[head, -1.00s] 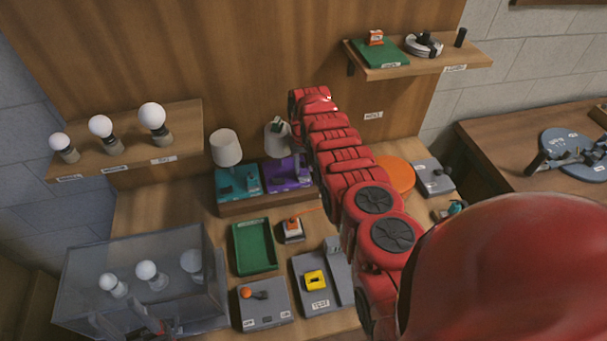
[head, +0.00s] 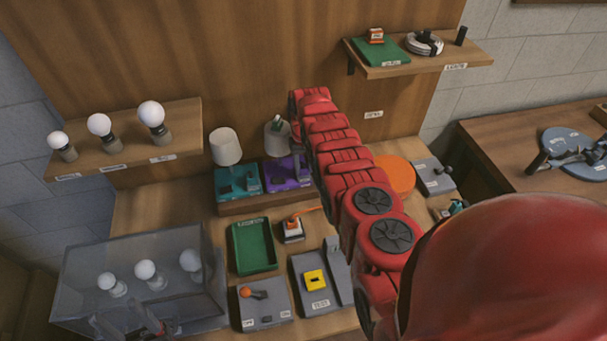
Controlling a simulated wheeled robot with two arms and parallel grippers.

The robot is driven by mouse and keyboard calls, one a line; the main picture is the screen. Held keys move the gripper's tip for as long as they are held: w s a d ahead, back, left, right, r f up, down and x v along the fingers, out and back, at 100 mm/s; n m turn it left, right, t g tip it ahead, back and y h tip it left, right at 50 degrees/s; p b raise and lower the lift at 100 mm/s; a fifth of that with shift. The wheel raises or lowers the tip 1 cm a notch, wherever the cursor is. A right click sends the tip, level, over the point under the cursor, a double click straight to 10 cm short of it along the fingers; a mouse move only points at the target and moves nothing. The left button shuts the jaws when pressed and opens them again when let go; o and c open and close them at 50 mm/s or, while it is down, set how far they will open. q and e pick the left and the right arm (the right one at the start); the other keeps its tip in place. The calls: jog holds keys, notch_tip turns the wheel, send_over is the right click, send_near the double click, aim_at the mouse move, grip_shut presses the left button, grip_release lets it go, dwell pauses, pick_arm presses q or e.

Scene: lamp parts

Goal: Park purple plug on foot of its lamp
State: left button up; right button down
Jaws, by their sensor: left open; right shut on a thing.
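The purple lamp (head: 272,141) has a grey shade and a purple foot (head: 279,177). It stands on a low wooden step, right of the teal lamp (head: 226,147). My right arm reaches in from the right, and its gripper (head: 298,158) points down at the right side of the purple foot. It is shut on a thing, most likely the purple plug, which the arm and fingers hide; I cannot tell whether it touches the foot. My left gripper (head: 132,326) is open and empty at the bottom left, by the clear box.
The clear box (head: 75,285) holds several white bulbs. A green tray (head: 252,248), a grey block with an orange knob (head: 266,313) and a grey stand with a yellow part (head: 314,281) fill the front. A bulb shelf (head: 185,120) is left; an orange disc (head: 400,177) lies right.

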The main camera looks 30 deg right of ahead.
jog(key=shift+f, duration=0.15)
dwell(0.5)
jog(key=shift+c, duration=2.1)
grip_release()
notch_tip(320, 180, up, 3)
jog(key=shift+f+p, duration=0.1)
jog(key=shift+p, duration=1.15)
jog(key=shift+w+r, duration=0.1)
jog(key=shift+r, duration=0.15)
notch_tip(320, 180, up, 8)
jog(key=b, duration=0.5)
notch_tip(320, 180, up, 6)
jog(key=p, duration=0.4)
send_over(304, 166)
